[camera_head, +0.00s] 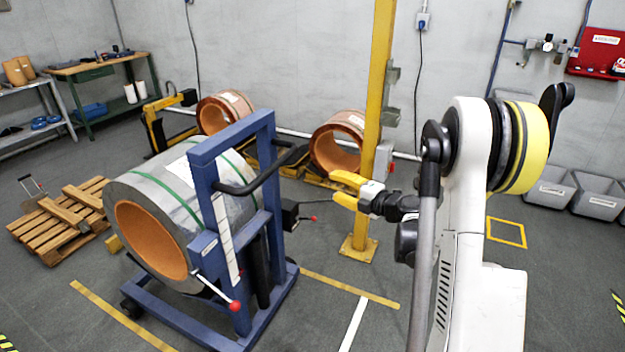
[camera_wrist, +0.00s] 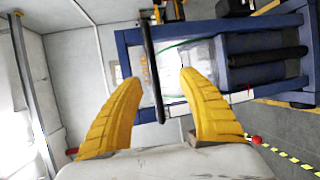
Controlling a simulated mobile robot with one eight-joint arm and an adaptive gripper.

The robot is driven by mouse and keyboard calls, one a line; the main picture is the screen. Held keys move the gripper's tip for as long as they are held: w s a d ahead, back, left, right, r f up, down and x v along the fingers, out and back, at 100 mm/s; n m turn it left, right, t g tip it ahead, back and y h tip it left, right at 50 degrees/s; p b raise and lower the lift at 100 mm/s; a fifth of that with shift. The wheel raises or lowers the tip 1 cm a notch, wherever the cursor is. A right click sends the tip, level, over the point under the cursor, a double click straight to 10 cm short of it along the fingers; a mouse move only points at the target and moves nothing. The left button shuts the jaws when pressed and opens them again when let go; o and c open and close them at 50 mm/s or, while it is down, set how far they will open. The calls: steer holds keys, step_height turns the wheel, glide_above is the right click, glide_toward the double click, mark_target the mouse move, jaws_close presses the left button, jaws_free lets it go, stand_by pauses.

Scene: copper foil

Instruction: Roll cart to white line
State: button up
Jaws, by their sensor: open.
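The blue cart (camera_head: 228,265) stands left of centre in the head view and carries a large foil-wrapped coil (camera_head: 200,195) with a copper-coloured core. A black push handle (camera_head: 276,167) sticks out from its upright. My gripper (camera_head: 336,189), with yellow fingers, is to the right of the handle, pointing at it. It is open and empty. In the wrist view the handle (camera_wrist: 150,55) runs as a dark bar between the two fingertips (camera_wrist: 160,82), apparently beyond them; contact cannot be told. The white line (camera_head: 353,325) is on the floor, right of the cart.
A yellow post (camera_head: 376,120) stands behind my gripper. Two more coils (camera_head: 226,110) (camera_head: 338,142) lie at the back wall. Wooden pallets (camera_head: 62,222) are at the left. Yellow floor stripes (camera_head: 122,316) lie near the cart. Floor between cart and white line looks clear.

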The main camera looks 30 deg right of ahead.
steer(key=b+x, duration=0.1)
steer(key=x, duration=0.7)
steer(key=shift+b, duration=0.35)
steer(key=shift+w, duration=0.1)
jaws_close()
steer(key=c, duration=0.9)
jaws_free()
steer(key=shift+c, duration=0.2)
steer(key=o, duration=0.9)
steer(key=shift+o, duration=0.2)
